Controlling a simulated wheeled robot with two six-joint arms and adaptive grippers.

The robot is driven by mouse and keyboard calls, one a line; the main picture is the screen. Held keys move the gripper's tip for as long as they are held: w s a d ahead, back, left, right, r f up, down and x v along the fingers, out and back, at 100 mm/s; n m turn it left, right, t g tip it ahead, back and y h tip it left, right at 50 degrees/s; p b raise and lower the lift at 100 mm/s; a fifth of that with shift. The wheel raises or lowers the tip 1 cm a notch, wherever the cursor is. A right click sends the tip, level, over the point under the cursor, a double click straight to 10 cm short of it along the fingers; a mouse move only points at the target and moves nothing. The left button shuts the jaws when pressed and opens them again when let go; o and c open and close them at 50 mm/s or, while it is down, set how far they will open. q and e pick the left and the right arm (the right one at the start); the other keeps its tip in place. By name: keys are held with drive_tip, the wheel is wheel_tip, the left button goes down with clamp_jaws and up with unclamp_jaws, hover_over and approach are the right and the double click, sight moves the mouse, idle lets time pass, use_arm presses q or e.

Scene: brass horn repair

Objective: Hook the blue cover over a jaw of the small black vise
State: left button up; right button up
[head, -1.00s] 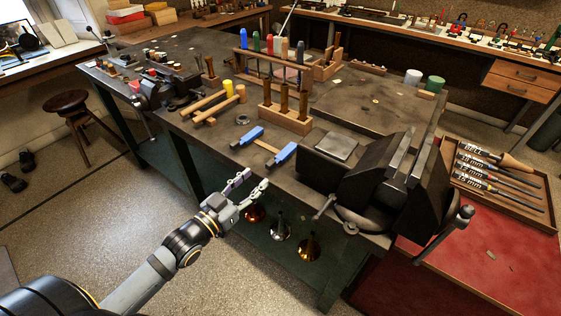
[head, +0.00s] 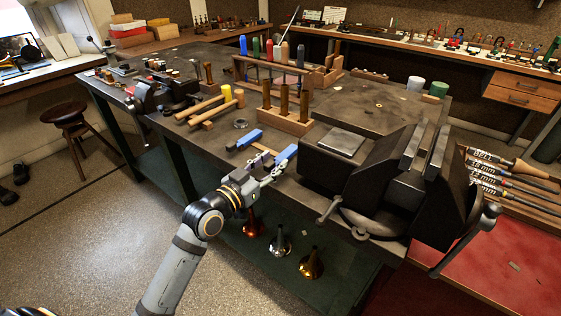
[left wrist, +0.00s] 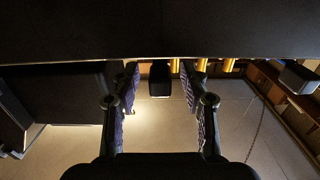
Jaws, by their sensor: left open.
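Two blue covers lie near the bench's front edge: the left blue cover (head: 249,139) and the right blue cover (head: 286,153). My left gripper (head: 265,168) is open, with its fingertips at the bench edge just in front of the right blue cover. I cannot tell whether it touches the cover. In the left wrist view, my open fingers (left wrist: 160,84) with purple pads frame a dark block, and I see no blue there. A small dark vise (head: 145,97) stands at the bench's left end, partly hidden by clutter. My right gripper is out of view.
A big black vise (head: 400,180) fills the bench's right front. Horn bells (head: 279,244) sit on the lower shelf.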

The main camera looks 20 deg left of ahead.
use_arm(q)
clamp_jaws()
idle(0.4)
drive_tip(key=shift+r, duration=0.25)
drive_tip(key=r, duration=0.1)
drive_tip(key=r+p, duration=0.1)
drive_tip(key=r, duration=0.1)
drive_tip(key=shift+s+r+p, duration=0.35)
drive_tip(key=shift+r, duration=0.05)
drive_tip(key=s+r+p, duration=0.4)
drive_tip(key=s+p, duration=0.2)
drive_tip(key=p, duration=0.5)
drive_tip(key=s+a+r+p, duration=0.1)
drive_tip(key=s+r+p, duration=0.3)
drive_tip(key=s+p, duration=0.3)
drive_tip(key=p, duration=0.5)
drive_tip(key=shift+s+r, duration=0.2)
drive_tip(key=shift+r, duration=0.15)
